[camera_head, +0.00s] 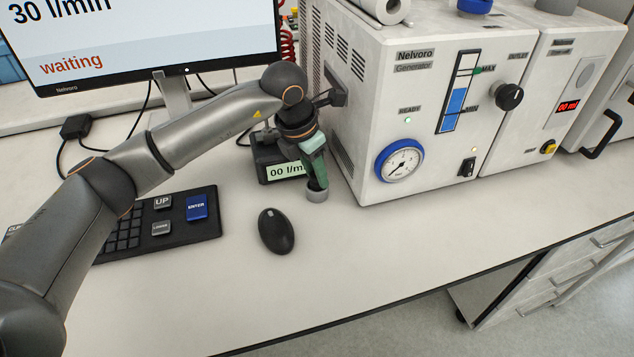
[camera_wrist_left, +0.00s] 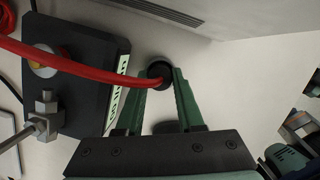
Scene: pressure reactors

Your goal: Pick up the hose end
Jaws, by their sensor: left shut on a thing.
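My left gripper (camera_head: 316,172) is beside the generator's left side, pointing down just above the table. In the left wrist view its two green fingers (camera_wrist_left: 162,78) are closed on the hose end (camera_wrist_left: 160,69), a small dark round piece. The red hose (camera_wrist_left: 75,60) runs from the hose end to the left, over the flow meter. A grey cylindrical piece (camera_head: 317,195) shows under the fingertips in the head view; I cannot tell whether it is part of the hose end. My right gripper does not show.
The flow meter (camera_head: 274,166) stands close behind the gripper. The generator (camera_head: 400,95) is close on the right. A mouse (camera_head: 276,231) and a keyboard (camera_head: 170,222) lie in front and to the left. The monitor (camera_head: 150,38) stands behind. The table in front of the generator is clear.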

